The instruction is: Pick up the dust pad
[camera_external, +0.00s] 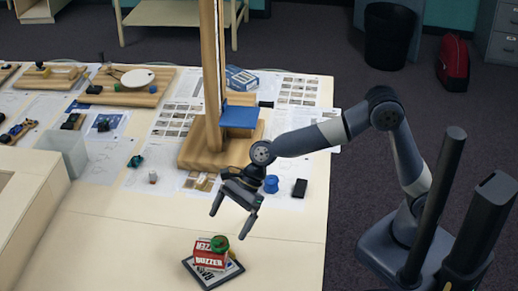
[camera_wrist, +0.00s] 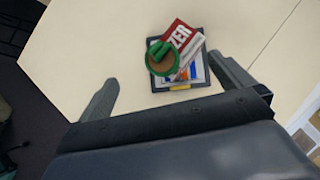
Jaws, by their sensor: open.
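A small stack lies on the table's front part. On top is a round green item with a brown face and a green grip (camera_external: 219,243), which looks like the dust pad; it also shows in the wrist view (camera_wrist: 162,64). It rests on a red and white box lettered BUZZER (camera_external: 209,258), also in the wrist view (camera_wrist: 181,36). Below lies a flat dark-edged square (camera_external: 216,279), also in the wrist view (camera_wrist: 205,72). My gripper (camera_external: 231,223) is open and empty above and slightly behind the stack. In the wrist view its fingers (camera_wrist: 165,82) are spread either side of the stack.
The table (camera_external: 120,235) is bare around the stack. Behind my gripper stand a wooden post on a base (camera_external: 195,150), a blue spool-like item (camera_external: 271,184) and a black block (camera_external: 300,188).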

